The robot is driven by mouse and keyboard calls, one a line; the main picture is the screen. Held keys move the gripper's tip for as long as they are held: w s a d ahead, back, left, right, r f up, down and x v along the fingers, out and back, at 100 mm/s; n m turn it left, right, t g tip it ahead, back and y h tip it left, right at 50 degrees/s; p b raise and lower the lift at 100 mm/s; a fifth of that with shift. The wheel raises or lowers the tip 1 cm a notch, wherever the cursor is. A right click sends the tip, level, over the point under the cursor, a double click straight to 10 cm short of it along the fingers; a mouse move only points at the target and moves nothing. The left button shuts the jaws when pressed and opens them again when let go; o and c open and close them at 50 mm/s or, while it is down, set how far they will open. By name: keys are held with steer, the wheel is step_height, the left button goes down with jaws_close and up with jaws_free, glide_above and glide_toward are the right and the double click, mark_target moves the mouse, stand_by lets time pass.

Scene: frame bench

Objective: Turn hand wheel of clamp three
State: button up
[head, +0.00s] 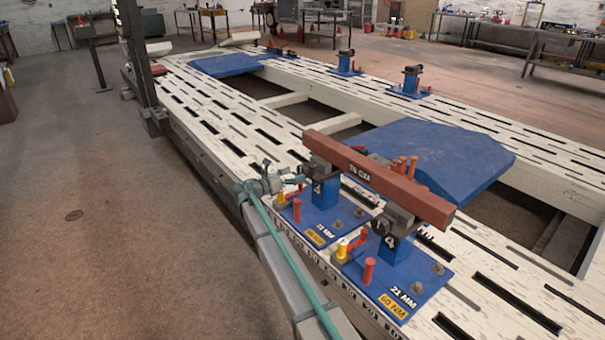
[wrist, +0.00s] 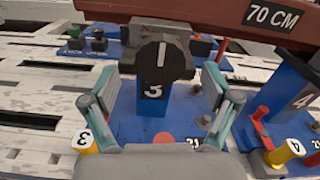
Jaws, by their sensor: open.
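Clamp three stands on a blue base plate (head: 317,222), its blue post marked 3 (wrist: 153,92). Its dark hand wheel (wrist: 160,52), with a pale upright mark, fills the upper middle of the wrist view. My gripper (head: 293,183) is at the clamp's left in the head view. In the wrist view its teal fingers (wrist: 158,82) are open and empty, one on either side of the post, below and short of the wheel. I cannot tell how far apart wheel and fingertips are in depth. In the head view the wheel is hard to make out.
A red-brown bar marked 70 CM (head: 375,178) lies across clamp three and clamp four (head: 395,245). Red pins and yellow caps, one marked 3 (wrist: 83,141), rise from the base plates. A blue panel (head: 430,155) lies behind on the slotted white bench (head: 225,120).

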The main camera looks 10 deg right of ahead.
mark_target(301, 172)
steer(key=shift+x, duration=2.3)
steer(key=shift+a, duration=0.1)
steer(key=c, duration=1.2)
